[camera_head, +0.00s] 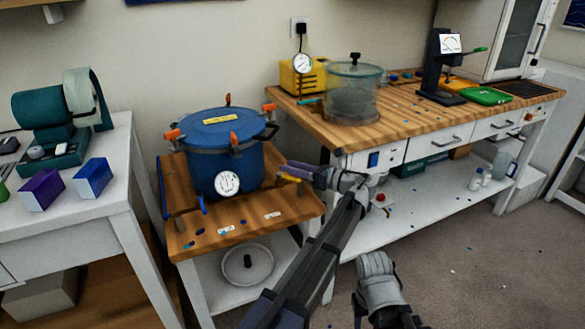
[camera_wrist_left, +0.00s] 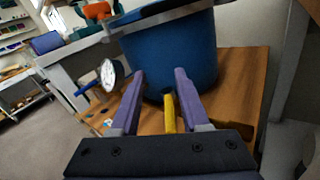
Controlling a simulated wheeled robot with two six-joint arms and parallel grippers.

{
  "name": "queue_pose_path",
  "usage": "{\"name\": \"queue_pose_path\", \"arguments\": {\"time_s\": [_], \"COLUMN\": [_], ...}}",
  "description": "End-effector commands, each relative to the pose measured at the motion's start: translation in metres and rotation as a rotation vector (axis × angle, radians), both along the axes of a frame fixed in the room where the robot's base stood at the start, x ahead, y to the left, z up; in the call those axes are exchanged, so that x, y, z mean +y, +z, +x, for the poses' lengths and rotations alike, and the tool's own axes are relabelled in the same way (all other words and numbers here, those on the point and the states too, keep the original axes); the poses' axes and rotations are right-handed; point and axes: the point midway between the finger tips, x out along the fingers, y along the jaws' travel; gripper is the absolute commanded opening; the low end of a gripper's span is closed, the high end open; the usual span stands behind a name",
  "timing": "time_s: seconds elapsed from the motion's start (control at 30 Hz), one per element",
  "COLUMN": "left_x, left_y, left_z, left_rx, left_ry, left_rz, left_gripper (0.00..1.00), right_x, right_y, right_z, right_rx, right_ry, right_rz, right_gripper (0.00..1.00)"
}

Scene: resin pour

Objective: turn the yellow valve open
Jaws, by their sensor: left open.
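The blue pressure pot (camera_head: 222,155) stands on a small wooden-topped cart; its blue wall fills the upper middle of the left wrist view (camera_wrist_left: 172,55). The yellow valve handle (camera_head: 289,178) sticks out low on the pot's right side. In the left wrist view the yellow handle (camera_wrist_left: 169,112) lies between my two purple fingers, nearer the right one. My left gripper (camera_head: 286,168) is open around it, with a gap visible on both sides. In the left wrist view the fingertips (camera_wrist_left: 160,74) reach close to the pot wall. My right gripper's fingers do not show.
The cart top (camera_head: 190,237) holds the pot, with orange clamps and a white gauge (camera_head: 228,184) on the pot. A workbench (camera_head: 400,125) with a clear chamber (camera_head: 353,92) and yellow pump (camera_head: 301,77) stands right. A white table (camera_head: 75,215) stands left.

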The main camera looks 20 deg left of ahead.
Motion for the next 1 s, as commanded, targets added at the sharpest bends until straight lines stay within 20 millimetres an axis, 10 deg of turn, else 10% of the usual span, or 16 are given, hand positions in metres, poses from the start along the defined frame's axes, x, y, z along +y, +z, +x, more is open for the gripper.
{"name": "queue_pose_path", "arguments": {"time_s": [0.3, 0.7, 1.0], "left_x": [0.000, 0.000, 0.014], "left_y": [0.052, 0.056, 0.030], "left_z": [0.000, 0.000, -0.017], "left_rx": [0.000, 0.000, -0.078], "left_ry": [0.000, 0.000, -0.006], "left_rz": [0.000, 0.000, -0.136], "left_gripper": [0.46, 0.46, 0.13], "right_x": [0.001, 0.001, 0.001], "right_y": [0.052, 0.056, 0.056], "right_z": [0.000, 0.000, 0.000], "right_rx": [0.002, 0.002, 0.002], "right_ry": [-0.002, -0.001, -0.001], "right_rz": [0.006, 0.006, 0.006], "right_gripper": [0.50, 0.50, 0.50]}}
